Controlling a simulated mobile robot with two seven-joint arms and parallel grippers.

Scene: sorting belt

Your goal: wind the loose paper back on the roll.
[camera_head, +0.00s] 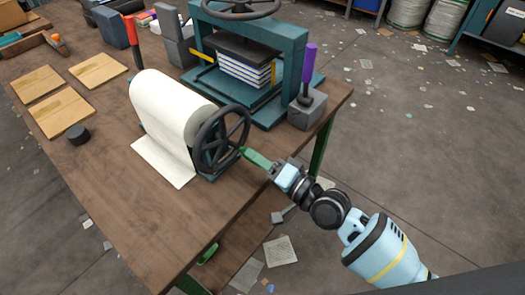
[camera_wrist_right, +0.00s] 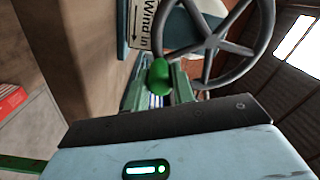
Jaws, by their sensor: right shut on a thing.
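The white paper roll (camera_head: 172,105) lies in a stand on the wooden table, its loose sheet (camera_head: 163,163) hanging from the roll and flat on the tabletop towards the front. A dark spoked handwheel (camera_head: 222,140) is at the roll's right end; it also shows in the right wrist view (camera_wrist_right: 212,42). My right gripper (camera_head: 257,159) is at the wheel's lower right rim, shut on the wheel's green knob (camera_wrist_right: 159,77). The fingers partly hide the knob. A plate reading "Wind in" with an arrow (camera_wrist_right: 146,22) is beside the wheel. My left gripper is not in view.
A teal press (camera_head: 302,50) with stacked books stands behind the roll. A grey block with a purple handle (camera_head: 307,105) is at the table's right edge. Brown boards (camera_head: 62,115) and a black cylinder (camera_head: 78,134) lie left. The front tabletop is clear.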

